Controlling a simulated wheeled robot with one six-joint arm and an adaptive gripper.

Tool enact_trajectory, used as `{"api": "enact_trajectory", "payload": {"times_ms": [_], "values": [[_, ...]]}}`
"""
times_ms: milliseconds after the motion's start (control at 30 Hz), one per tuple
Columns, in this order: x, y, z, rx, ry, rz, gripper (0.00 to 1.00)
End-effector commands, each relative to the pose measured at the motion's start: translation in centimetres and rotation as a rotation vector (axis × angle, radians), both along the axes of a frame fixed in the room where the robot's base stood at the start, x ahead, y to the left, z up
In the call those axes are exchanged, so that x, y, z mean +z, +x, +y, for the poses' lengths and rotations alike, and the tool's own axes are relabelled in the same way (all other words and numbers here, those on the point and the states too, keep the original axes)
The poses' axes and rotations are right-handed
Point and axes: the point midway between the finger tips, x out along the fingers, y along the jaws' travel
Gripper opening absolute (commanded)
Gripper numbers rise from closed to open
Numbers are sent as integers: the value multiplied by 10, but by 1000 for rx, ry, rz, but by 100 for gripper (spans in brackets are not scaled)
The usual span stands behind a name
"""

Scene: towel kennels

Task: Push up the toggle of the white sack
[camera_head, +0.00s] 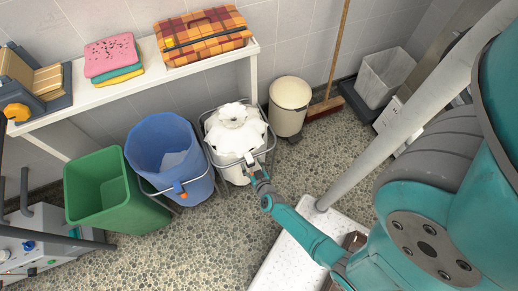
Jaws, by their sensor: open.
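The white sack (234,128) is a crumpled, gathered liner standing in a wire-framed holder, its top bunched up around a small opening. My gripper (249,160) is at the near right side of the sack, just below its gathered rim. Its jaws are open. I cannot tell whether they touch the sack. The toggle is too small to make out clearly and may be hidden at the gripper's tips.
A blue bin (168,150) with an orange piece on its front stands left of the sack, then a green bin (105,190). A cream bin (290,106) is close on the right. A white shelf (110,94) holding folded towels runs behind. Speckled floor (200,240) in front is clear.

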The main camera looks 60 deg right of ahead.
Motion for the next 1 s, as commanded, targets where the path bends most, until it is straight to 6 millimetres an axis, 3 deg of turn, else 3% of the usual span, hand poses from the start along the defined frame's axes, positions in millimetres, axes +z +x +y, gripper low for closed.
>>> {"api": "enact_trajectory", "payload": {"times_ms": [600,1000], "values": [[27,-55,37,1,1,-1,67],[38,-76,51,0,-1,-1,67]]}}
